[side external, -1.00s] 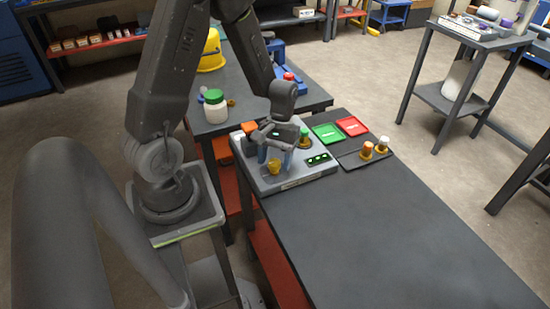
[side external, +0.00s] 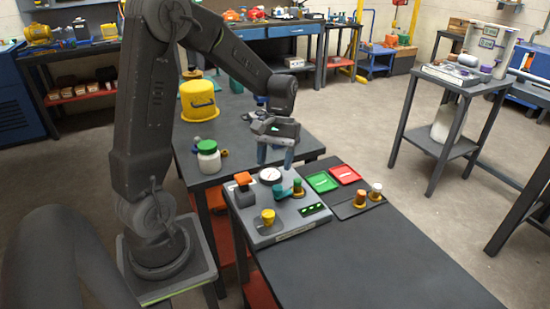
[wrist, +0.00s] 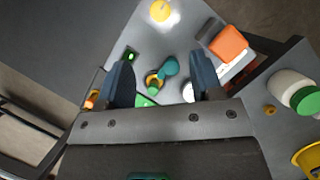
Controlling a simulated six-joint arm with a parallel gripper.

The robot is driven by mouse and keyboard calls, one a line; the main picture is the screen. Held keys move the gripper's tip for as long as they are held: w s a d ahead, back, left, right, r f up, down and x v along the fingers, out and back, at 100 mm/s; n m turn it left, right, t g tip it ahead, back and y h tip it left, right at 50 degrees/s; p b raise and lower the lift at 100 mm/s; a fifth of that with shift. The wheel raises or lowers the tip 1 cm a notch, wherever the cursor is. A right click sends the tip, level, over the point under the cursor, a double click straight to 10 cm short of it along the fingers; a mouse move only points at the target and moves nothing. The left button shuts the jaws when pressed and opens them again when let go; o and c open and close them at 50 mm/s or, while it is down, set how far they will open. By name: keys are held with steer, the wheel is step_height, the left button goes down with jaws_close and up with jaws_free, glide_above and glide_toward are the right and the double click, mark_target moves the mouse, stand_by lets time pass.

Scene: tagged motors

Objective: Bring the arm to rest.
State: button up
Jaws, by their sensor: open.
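My gripper (side external: 276,160) hangs above the back part of a grey test panel (side external: 288,229), fingers down and apart, with nothing between them. In the wrist view my gripper (wrist: 160,62) shows two spread dark fingers. Beyond them, on the panel, is a green-topped motor (side external: 298,188) with a teal part (side external: 281,194) beside it; I cannot tell if they touch. A yellow-topped motor (side external: 268,216) stands at the panel's front. The panel also carries an orange block (side external: 243,179), a white round dial (side external: 270,175) and a green-lit display (side external: 314,209).
Right of the panel, a dark mat (side external: 346,208) bears a green tray (side external: 322,181), a red tray (side external: 345,174), and orange-topped (side external: 360,198) and white-topped (side external: 376,190) motors. A green-lidded jar (side external: 208,157) and yellow bucket (side external: 199,101) stand behind left. The front table (side external: 390,260) is clear.

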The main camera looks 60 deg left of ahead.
steer(key=shift+r, duration=0.1)
steer(key=s+d+r+m+t+y, duration=0.3)
steer(key=s+d+r+m+t, duration=0.5)
steer(key=d, duration=0.5)
steer(key=shift+s+d+r+m+t, duration=0.3)
steer(key=shift+s+r+m, duration=0.3)
steer(key=shift+s+r, duration=0.8)
steer(key=shift+w+r, duration=0.3)
steer(key=shift+w, duration=0.05)
